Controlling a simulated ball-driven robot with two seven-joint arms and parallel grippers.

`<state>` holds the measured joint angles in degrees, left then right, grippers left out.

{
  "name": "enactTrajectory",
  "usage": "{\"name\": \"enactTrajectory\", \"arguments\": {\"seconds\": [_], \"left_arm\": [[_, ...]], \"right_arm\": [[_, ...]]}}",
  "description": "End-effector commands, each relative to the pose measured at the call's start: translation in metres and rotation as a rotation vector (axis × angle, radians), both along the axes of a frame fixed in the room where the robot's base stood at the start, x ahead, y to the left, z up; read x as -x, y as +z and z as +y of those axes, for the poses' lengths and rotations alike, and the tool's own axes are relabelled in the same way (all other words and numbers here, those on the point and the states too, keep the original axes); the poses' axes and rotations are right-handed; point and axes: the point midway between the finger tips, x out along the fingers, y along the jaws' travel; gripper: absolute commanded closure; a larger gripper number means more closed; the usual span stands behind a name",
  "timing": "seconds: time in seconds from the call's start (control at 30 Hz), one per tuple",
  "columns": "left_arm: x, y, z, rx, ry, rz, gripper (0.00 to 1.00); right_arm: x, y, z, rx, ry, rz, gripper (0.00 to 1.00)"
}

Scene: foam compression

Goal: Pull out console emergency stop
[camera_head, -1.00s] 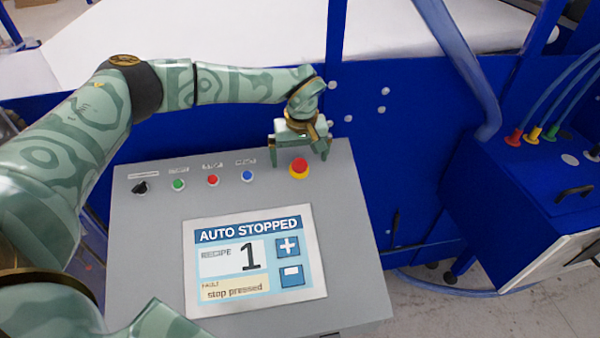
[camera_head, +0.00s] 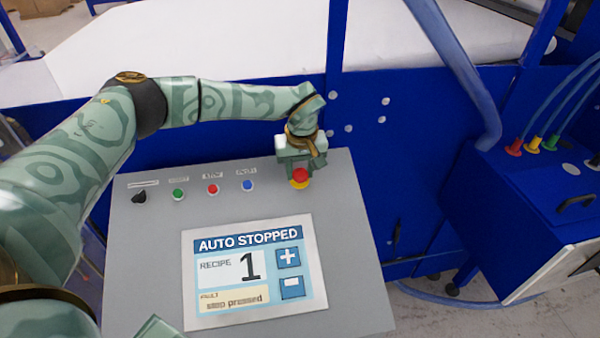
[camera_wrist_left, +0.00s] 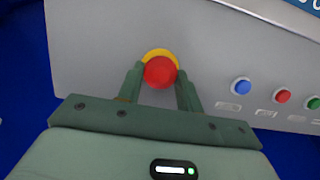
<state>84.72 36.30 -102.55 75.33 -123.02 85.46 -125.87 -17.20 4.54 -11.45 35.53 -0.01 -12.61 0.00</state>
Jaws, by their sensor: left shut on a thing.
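The emergency stop is a red mushroom button (camera_head: 300,175) with a yellow collar at the top right of the grey console (camera_head: 150,235). My left gripper (camera_head: 299,172) is at the button and shut on it. In the left wrist view the red button (camera_wrist_left: 160,72) sits between the two green fingers of my left gripper (camera_wrist_left: 161,80), one on each side, with the yellow ring showing behind it. The console screen (camera_head: 255,270) reads "AUTO STOPPED", recipe 1, and fault "stop pressed".
A black selector knob (camera_head: 139,196) and green (camera_head: 178,194), red (camera_head: 212,189) and blue (camera_head: 247,185) buttons line the console's top left. A blue machine panel (camera_head: 400,150) stands behind. A blue box (camera_head: 545,195) with coloured hose connectors is at the right.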

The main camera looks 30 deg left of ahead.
Motion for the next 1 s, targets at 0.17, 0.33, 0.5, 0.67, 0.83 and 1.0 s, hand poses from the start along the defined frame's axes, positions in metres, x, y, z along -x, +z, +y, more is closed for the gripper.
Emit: {"name": "enactTrajectory", "arguments": {"seconds": [0.17,0.33,0.5,0.67,0.83,1.0], "left_arm": [[-0.0001,0.0,0.0001,0.0,0.0,0.0,0.92],[0.0001,0.0011,-0.0001,0.0,0.0,0.0,0.92],[0.0006,0.004,-0.0006,-0.001,0.0,-0.001,0.92],[0.001,0.0068,-0.0012,0.0,0.001,-0.001,0.92],[0.0011,0.0061,-0.0012,0.0,0.001,-0.001,0.31],[0.0014,0.0056,-0.0012,0.0,0.0,-0.001,0.0]], "right_arm": [[0.0003,0.0,-0.0003,0.0,0.0,0.001,1.0],[0.0004,0.0013,-0.0006,0.001,0.0,0.001,1.0],[0.0004,0.0049,-0.0009,0.001,0.0,0.001,1.0],[0.0003,0.0082,-0.0009,0.001,0.0,0.001,1.0],[0.0002,0.0078,-0.0009,0.001,0.0,0.001,1.0],[0.0002,0.0077,-0.0009,0.001,0.0,0.001,1.0]]}}
